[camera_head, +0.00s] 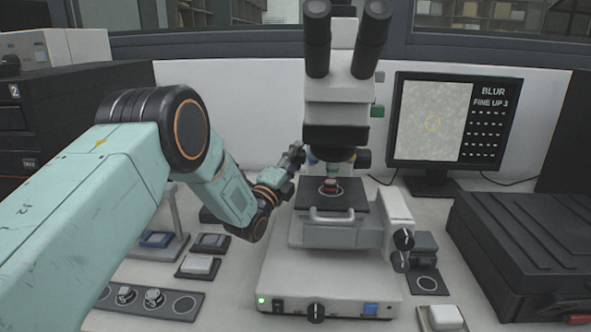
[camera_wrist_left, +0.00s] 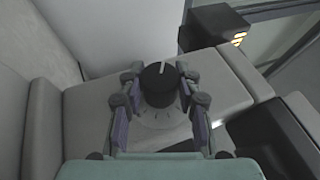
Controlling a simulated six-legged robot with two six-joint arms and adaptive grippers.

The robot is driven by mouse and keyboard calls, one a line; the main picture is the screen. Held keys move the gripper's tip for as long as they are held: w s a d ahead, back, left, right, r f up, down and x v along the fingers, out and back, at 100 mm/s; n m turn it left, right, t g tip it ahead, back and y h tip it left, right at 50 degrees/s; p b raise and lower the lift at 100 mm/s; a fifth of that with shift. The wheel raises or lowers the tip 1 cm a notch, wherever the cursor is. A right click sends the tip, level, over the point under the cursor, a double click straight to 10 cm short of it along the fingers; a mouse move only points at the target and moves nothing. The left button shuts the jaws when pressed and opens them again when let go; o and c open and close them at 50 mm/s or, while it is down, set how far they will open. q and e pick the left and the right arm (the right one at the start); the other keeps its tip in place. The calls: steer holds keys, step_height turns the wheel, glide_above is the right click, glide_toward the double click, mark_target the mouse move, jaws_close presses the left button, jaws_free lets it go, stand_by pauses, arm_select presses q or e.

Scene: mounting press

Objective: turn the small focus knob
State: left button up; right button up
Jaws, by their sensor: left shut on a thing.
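The small focus knob (camera_wrist_left: 158,84) is black with a white line across its top, and it shows in the left wrist view. My left gripper (camera_wrist_left: 159,93) has one finger on each side of the knob and is shut on it. In the head view my left gripper (camera_head: 297,156) reaches the left side of the microscope (camera_head: 338,97), where the arm hides the knob. The monitor (camera_head: 452,122) shows a pale mottled picture with a yellow circle and the words "BLUR" and "FINE UP 3". My right gripper is out of view.
A red-and-dark sample (camera_head: 330,186) sits on the microscope's black stage. Other black knobs (camera_head: 403,240) are on the base's right side. A black case (camera_head: 525,250) stands at right. Small trays and a holder strip (camera_head: 150,301) lie at left, below my arm.

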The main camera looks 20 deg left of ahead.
arm_select(q)
steer(key=shift+a+r+t+h+b, duration=0.1)
steer(key=shift+r+t+h+b, duration=0.15)
steer(key=shift+t+b, duration=0.35)
steer(key=shift+w, duration=0.1)
steer(key=o, duration=1.2)
steer(key=shift+f, duration=0.15)
steer(key=shift+c, duration=0.2)
steer(key=shift+m, duration=0.3)
steer(key=v, duration=1.2)
